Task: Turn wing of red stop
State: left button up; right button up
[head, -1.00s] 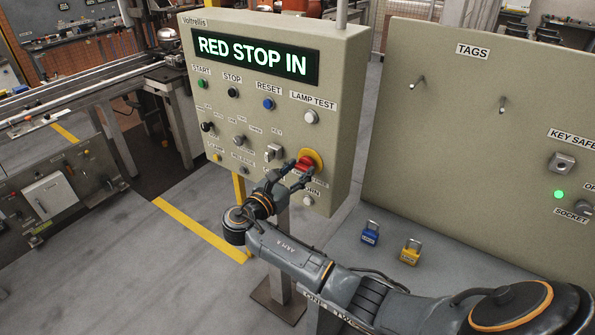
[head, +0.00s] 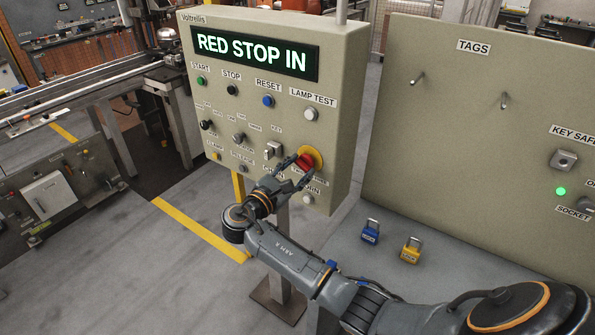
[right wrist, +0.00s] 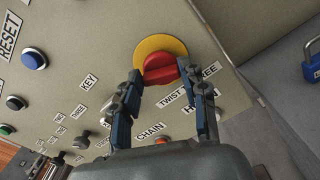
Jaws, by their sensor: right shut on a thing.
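The red stop (head: 305,160) is a red knob with a raised wing on a round yellow plate, low on the right of the panel face. In the right wrist view the red stop (right wrist: 160,69) sits between the tips of my right gripper (right wrist: 160,76), one finger on each side of its wing. A "TWIST" label lies just below, partly covered by a finger. My right gripper (head: 299,172) is shut on the red stop in the head view. The panel display (head: 252,53) reads "RED STOP IN". My left gripper is not in view.
A grey key switch (head: 273,150) and a white button (head: 308,199) are close to my fingers. Blue (head: 370,231) and yellow (head: 411,250) padlocks stand on the grey surface to the right. A tag board (head: 455,130) with hooks stands behind them.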

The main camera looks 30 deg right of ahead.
jog(key=shift+m+b, duration=0.3)
jog(key=shift+m, duration=0.6)
jog(key=o, duration=1.2)
jog(key=shift+d, duration=0.1)
jog(key=shift+c, duration=0.2)
jog(key=v, duration=1.2)
jog(key=shift+f, duration=0.1)
